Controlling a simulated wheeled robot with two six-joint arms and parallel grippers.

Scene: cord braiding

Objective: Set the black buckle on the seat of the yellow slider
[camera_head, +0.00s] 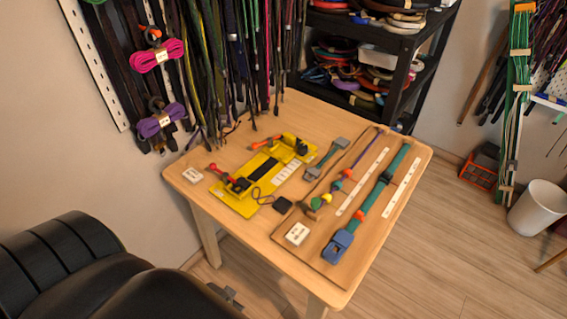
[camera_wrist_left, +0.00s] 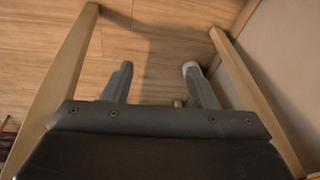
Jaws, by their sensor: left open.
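A yellow fixture (camera_head: 240,206), which seems to carry the yellow slider, lies on the wooden table. It has a black strip along its middle and dark parts with red and orange levers at its ends. A small black piece (camera_head: 283,204), possibly the black buckle, lies on the table in front of the fixture, beside a thin dark cord loop. The seat is too small to make out. My left gripper (camera_wrist_left: 158,80) is open and empty in the left wrist view, with floor and table legs beyond its fingers. My right gripper is not in view.
The table (camera_head: 185,181) also holds a blue-green strap (camera_head: 371,196), white strips (camera_head: 402,188), white labelled blocks (camera_head: 297,234) and a grey tool (camera_head: 326,158). Cords hang on the wall behind. A black shelf (camera_head: 410,75) stands at the back and a white bin (camera_head: 538,208) on the right.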

